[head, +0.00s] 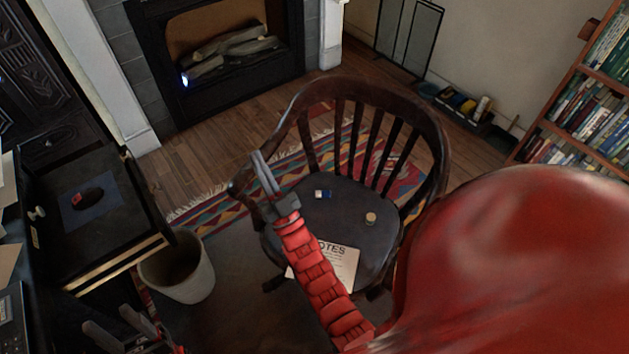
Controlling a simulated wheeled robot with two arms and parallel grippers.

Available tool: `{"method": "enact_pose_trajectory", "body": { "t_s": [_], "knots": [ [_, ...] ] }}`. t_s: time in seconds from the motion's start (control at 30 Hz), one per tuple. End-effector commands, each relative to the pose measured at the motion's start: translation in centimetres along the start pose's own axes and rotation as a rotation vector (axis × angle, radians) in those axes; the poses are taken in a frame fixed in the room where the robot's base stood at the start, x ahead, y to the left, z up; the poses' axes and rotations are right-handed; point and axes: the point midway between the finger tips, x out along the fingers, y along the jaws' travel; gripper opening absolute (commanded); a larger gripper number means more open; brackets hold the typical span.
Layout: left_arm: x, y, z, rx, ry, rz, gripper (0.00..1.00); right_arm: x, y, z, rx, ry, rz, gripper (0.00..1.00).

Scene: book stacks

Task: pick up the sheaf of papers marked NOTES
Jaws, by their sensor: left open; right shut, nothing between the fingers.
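The sheaf of papers marked NOTES (345,265) lies on the near part of the dark seat of a wooden chair (345,215). The red segments of my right arm pass in front of it and hide its left part, including the first letter of its title. My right gripper (258,157) is shut and empty, at the chair's left side in the picture, well beyond the papers. My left gripper (108,318) is open and empty at the bottom left, near the open drawer and apart from the papers.
On the seat also lie a small blue and white item (323,194) and a small round container (370,218). The chair's slatted back and arms curve around the seat. A waste bin (178,268) and an open drawer (105,215) stand to the left. A bookshelf (580,115) is at right.

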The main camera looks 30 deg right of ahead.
Motion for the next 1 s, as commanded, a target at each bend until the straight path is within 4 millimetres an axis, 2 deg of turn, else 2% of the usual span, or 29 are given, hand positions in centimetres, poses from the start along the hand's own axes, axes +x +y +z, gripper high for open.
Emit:
{"method": "enact_pose_trajectory", "body": {
  "t_s": [0.03, 0.13, 0.27, 0.37, 0.5, 0.6, 0.7, 0.83, 0.9, 1.0],
  "knots": [
    [-0.7, 0.0, 0.1, 0.000, 0.000, 0.000, 0.50, 0.5, 0.5, 2.5, -0.005, -0.080, 0.014, 0.00],
    [-1.5, 0.1, 0.2, 0.000, 0.000, 0.000, 0.50, 1.2, 2.0, 8.2, -0.016, -0.295, 0.053, 0.00],
    [-2.4, 0.1, 0.4, 0.000, 0.000, 0.000, 0.50, 0.1, 4.5, 15.0, -0.019, -0.584, 0.127, 0.00],
    [-3.1, 0.2, 0.5, 0.000, 0.000, 0.000, 0.50, -1.9, 6.7, 19.2, -0.017, -0.798, 0.196, 0.00],
    [-4.2, 0.2, 0.7, 0.000, 0.000, 0.000, 0.50, -6.3, 9.6, 23.4, 0.004, -1.101, 0.315, 0.00],
    [-4.9, 0.2, 0.8, 0.000, 0.000, 0.000, 0.50, -10.2, 11.2, 25.0, 0.034, -1.311, 0.411, 0.00],
    [-5.5, 0.3, 0.9, 0.000, 0.000, 0.000, 0.50, -14.4, 12.3, 25.4, 0.075, -1.511, 0.512, 0.00],
    [-6.2, 0.3, 1.0, 0.000, 0.000, 0.000, 0.50, -19.1, 12.6, 24.6, 0.141, -1.730, 0.624, 0.00],
    [-6.4, 0.3, 1.1, 0.000, 0.000, 0.000, 0.50, -20.9, 12.4, 24.0, 0.171, -1.814, 0.667, 0.00],
    [-6.6, 0.3, 1.1, 0.000, 0.000, 0.000, 0.50, -22.5, 12.1, 23.2, 0.201, -1.894, 0.708, 0.00]
  ]
}}
